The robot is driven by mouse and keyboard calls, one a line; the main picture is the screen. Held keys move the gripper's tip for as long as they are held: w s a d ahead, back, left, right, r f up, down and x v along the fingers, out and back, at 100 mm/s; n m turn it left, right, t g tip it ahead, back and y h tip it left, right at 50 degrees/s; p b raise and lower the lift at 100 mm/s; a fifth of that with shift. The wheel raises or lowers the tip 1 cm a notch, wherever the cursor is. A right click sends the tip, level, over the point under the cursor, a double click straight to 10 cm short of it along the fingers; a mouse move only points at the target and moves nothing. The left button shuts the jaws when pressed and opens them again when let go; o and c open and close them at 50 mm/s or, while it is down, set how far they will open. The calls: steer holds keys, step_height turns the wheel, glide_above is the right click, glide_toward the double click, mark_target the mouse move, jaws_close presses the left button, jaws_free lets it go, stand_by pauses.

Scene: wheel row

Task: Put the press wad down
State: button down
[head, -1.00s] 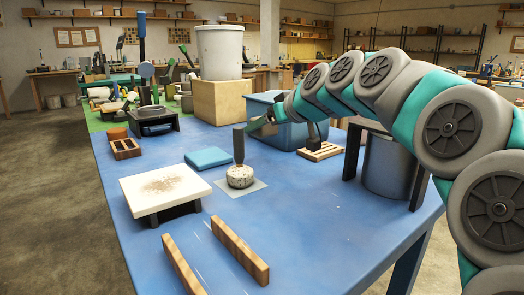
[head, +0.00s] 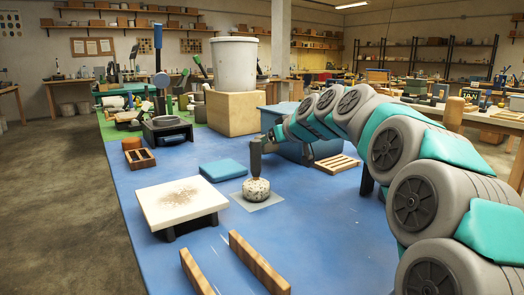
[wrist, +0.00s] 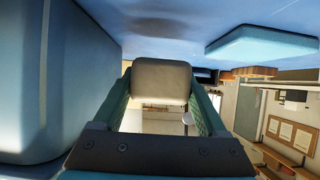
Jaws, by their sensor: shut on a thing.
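The press wad appears to be the round speckled piece (head: 256,189) with an upright dark grey-green handle (head: 255,157). It stands over a pale square sheet (head: 240,203) on the blue table (head: 330,230), and looks to rest on it. My gripper (head: 262,144) reaches in from the right and is shut on the upper handle. In the wrist view the teal fingers flank a grey-beige block (wrist: 160,80), seemingly the handle; the speckled bottom is hidden there.
A pale slab on dark feet (head: 182,205) stands left, with a blue pad (head: 223,170) behind the wad. Two wooden bars (head: 258,262) lie in front. A blue bin (head: 285,119) and slatted wooden rack (head: 337,163) are behind right. Bare table lies right of the sheet.

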steer(key=w, duration=0.2)
steer(key=w+a, duration=0.1)
steer(key=w, duration=0.1)
steer(key=shift+w+a+f, duration=0.15)
steer(key=shift+w+f, duration=0.05)
steer(key=shift+w, duration=0.15)
steer(key=shift+f, duration=1.75)
steer(key=shift+f, duration=0.15)
jaws_free()
